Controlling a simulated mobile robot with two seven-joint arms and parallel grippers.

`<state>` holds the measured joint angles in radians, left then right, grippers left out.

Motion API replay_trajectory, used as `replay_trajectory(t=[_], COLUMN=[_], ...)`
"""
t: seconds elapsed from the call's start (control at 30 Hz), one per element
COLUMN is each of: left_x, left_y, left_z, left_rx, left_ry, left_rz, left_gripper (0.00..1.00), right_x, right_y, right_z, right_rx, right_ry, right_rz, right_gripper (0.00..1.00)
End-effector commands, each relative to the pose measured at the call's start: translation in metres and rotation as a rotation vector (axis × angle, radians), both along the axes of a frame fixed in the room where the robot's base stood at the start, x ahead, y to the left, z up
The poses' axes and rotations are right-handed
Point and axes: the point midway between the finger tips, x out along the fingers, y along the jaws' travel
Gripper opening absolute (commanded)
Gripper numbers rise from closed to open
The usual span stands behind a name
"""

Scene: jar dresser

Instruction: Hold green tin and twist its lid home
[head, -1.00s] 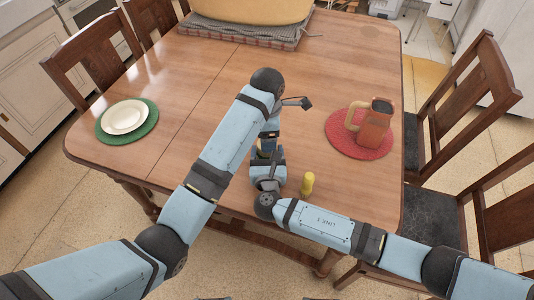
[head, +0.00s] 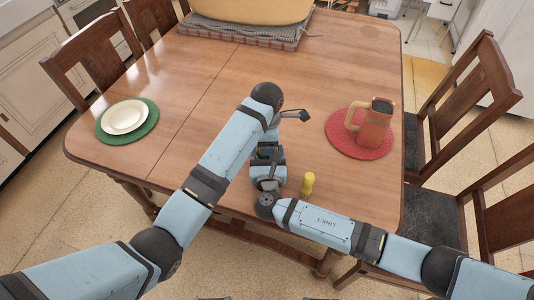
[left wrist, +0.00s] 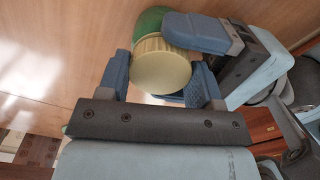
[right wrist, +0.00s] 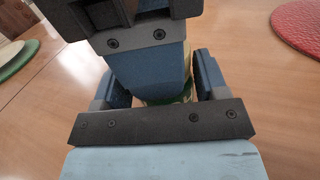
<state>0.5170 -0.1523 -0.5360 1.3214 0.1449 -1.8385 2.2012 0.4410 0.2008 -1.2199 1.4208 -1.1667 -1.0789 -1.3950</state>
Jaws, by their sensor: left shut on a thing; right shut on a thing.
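The cream lid (left wrist: 160,68) sits between the fingers of my left gripper (left wrist: 162,82) in the left wrist view, with my left gripper shut on it. The green tin (left wrist: 150,20) shows just beyond the lid, against it; I cannot tell whether the lid is fully seated. My right gripper (right wrist: 155,88) is shut on the tin from the side. In the right wrist view my left gripper covers most of the tin, leaving a green and cream sliver (right wrist: 183,95). In the head view my arms hide the tin and lid.
A yellow object (head: 308,184) stands close to the right of my grippers. A brown mug-like jug (head: 373,125) stands on a red mat (head: 345,147) at the right. A white plate (head: 124,117) on a green mat (head: 103,139) lies at the left. The table middle (head: 210,90) is clear.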

Motion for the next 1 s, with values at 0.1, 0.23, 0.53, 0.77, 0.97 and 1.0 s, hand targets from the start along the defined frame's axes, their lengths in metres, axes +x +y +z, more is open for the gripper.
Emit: replay_trajectory(t=[0.1, 0.23, 0.53, 0.77, 0.97, 1.0], left_x=[0.0, 0.0, -0.001, -0.001, 0.0, 0.0], left_y=[0.0, 0.0, -0.001, 0.0, -0.001, -0.001], left_z=[0.0, 0.0, -0.001, 0.0, 0.011, 0.017], left_rx=[0.001, 0.001, 0.0, 0.0, -0.001, -0.002], left_ry=[0.0, 0.001, 0.002, 0.002, 0.0, -0.001], left_rz=[-0.135, -0.256, -0.275, -0.274, -0.274, -0.273], left_gripper=[0.31, 0.31, 0.62, 0.85, 0.85, 0.85], right_x=[0.0, 0.0, 0.0, 0.0, 0.0, 0.0], right_y=[0.0, 0.0, 0.0, 0.0, 0.0, 0.0], right_z=[-0.001, -0.001, -0.001, -0.001, -0.001, -0.001], right_rx=[-0.001, -0.001, -0.001, -0.001, -0.001, -0.001], right_ry=[0.001, 0.001, 0.001, 0.001, 0.001, 0.001], right_rz=[0.0, 0.0, 0.001, 0.0, 0.0, 0.0], right_gripper=[0.0, 0.0, 0.0, 0.0, 0.0, 0.0])
